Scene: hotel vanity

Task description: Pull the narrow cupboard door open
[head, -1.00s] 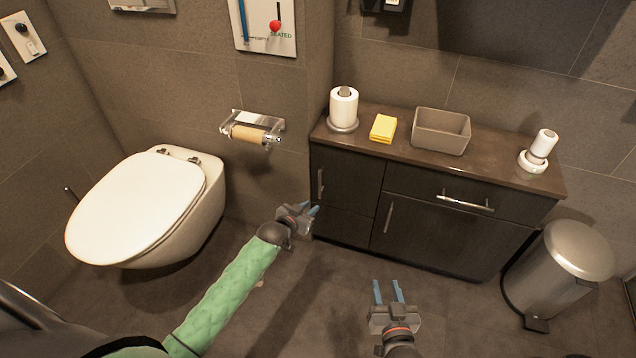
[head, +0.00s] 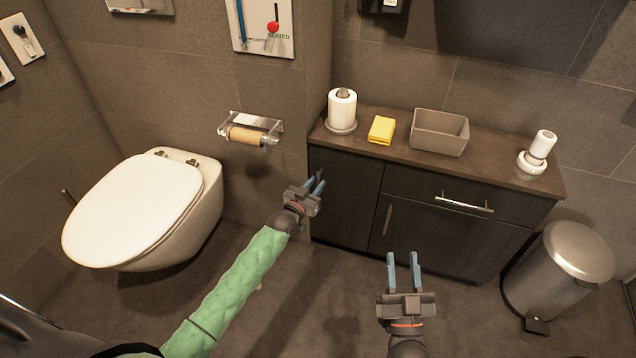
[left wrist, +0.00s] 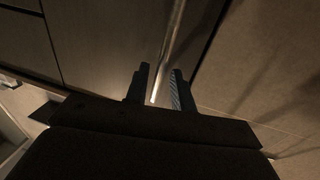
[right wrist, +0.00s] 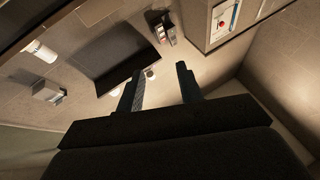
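The narrow cupboard door (head: 347,192) is the dark panel at the left end of the vanity, and it is shut. Its upright metal bar handle (left wrist: 172,48) shows in the left wrist view, its end lying between my two fingers. In the head view my gripper mostly hides this handle. My left gripper (head: 315,184) is open at the door's left edge, with its fingers on either side of the bar. I cannot tell whether they touch it. My right gripper (head: 403,257) is open and empty, in front of the wider cupboard door (head: 450,240).
The countertop (head: 490,170) holds a paper roll (head: 342,108), a yellow sponge (head: 381,130), a grey box (head: 440,131) and a white dispenser (head: 541,146). A toilet (head: 140,210) stands left, a metal bin (head: 565,265) right. The floor before the cupboard is clear.

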